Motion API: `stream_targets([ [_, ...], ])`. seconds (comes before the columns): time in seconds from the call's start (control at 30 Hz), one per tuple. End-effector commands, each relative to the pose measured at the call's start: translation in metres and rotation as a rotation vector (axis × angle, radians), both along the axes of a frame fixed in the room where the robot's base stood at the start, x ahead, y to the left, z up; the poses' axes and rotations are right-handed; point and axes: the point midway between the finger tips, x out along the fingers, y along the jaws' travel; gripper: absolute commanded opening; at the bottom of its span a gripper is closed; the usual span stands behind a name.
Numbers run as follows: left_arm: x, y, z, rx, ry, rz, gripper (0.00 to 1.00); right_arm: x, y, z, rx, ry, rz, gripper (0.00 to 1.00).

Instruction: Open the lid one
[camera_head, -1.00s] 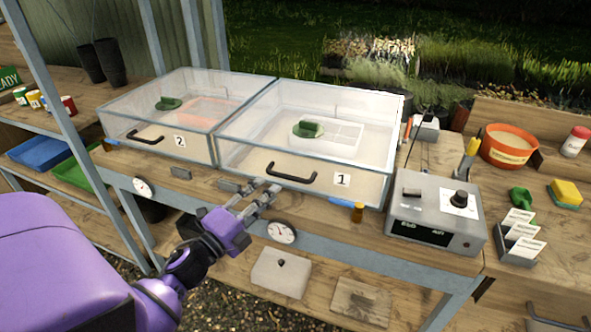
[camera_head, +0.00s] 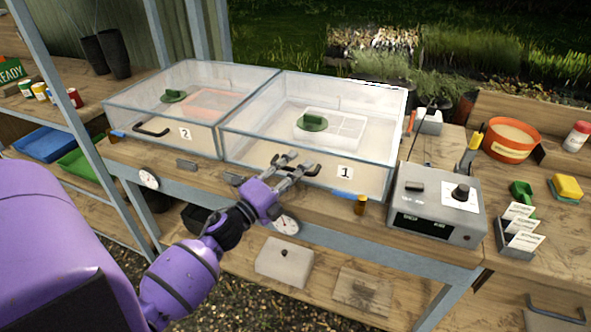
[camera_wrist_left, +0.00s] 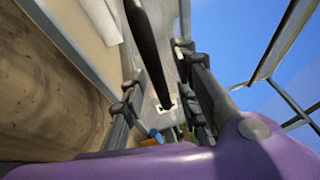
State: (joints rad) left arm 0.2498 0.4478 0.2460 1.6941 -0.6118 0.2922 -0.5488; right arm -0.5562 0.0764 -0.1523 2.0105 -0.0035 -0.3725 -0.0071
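The clear box lid labelled 1 (camera_head: 345,92) is down on its box in the middle of the head view. A white number 1 label (camera_head: 345,173) is on its front. My left gripper (camera_head: 296,163) is in front of that lid, at its dark handle, which the fingers largely hide. In the left wrist view, the dark handle bar (camera_wrist_left: 150,50) runs between the two spread fingers (camera_wrist_left: 160,95). The fingers stand apart and do not look closed on it; contact cannot be told. My right gripper is out of view.
The box labelled 2 (camera_head: 165,119) stands directly to the left, lid down. A round gauge (camera_head: 286,224) sits below the bench front. An orange pot (camera_head: 510,140) is farther right.

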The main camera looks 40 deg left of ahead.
Motion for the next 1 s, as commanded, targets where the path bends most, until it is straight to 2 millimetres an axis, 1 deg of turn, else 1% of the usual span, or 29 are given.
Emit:
stream_targets([
  [0.07,0.000,0.000,0.000,0.000,0.001,0.000,0.28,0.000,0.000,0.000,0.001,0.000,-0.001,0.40],
  [0.1,0.000,0.000,0.000,0.000,0.001,0.000,0.26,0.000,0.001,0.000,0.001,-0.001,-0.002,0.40],
  [0.3,0.000,0.000,0.000,0.000,0.001,0.000,0.00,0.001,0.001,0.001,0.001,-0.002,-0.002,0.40],
  [0.63,-0.001,0.000,-0.001,0.001,0.001,0.000,0.00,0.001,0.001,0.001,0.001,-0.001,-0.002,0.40],
  [0.77,0.001,0.001,0.002,0.003,0.001,0.001,0.00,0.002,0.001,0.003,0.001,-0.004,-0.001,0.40],
  [0.87,0.004,0.002,0.009,0.004,-0.002,0.001,0.00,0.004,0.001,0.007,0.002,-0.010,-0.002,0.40],
  [1.0,0.013,0.005,0.028,0.005,-0.006,0.000,0.00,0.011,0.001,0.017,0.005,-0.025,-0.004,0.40],
])
